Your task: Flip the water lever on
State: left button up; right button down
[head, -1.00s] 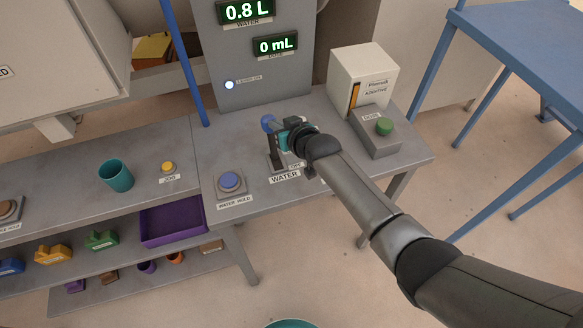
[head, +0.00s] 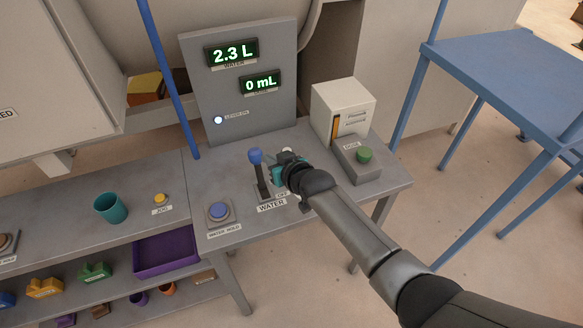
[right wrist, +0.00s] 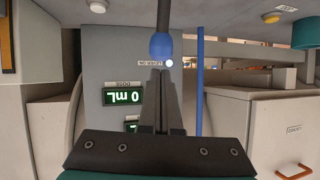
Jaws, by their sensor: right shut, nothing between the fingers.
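The water lever (head: 261,180) stands upright on the grey table, with a black shaft leaning slightly left and a blue knob (head: 255,156). An OFF label shows to the right of its base and a WATER label in front. My right gripper (head: 278,168) is just right of the lever, shut and empty. In the right wrist view the two fingers (right wrist: 160,100) are together, pointing at the blue knob (right wrist: 161,45), which shows upside down beyond the tips. I cannot tell whether they touch it. The lever-on light (head: 218,120) is lit. My left gripper is not seen.
The panel's water display (head: 232,54) reads 2.3 L and the dose display (head: 262,83) 0 mL. The blue WATER HOLD button (head: 218,210) is left of the lever. The DOSE box with its green button (head: 364,155) and a white additive box (head: 342,108) stand right of it.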

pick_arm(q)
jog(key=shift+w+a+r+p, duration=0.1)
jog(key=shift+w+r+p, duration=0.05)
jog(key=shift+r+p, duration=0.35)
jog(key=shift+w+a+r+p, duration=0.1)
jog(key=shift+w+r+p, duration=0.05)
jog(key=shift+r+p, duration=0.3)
pick_arm(e)
jog(key=v, duration=0.8)
jog(key=shift+d+r, duration=0.2)
jog(key=shift+r, duration=0.25)
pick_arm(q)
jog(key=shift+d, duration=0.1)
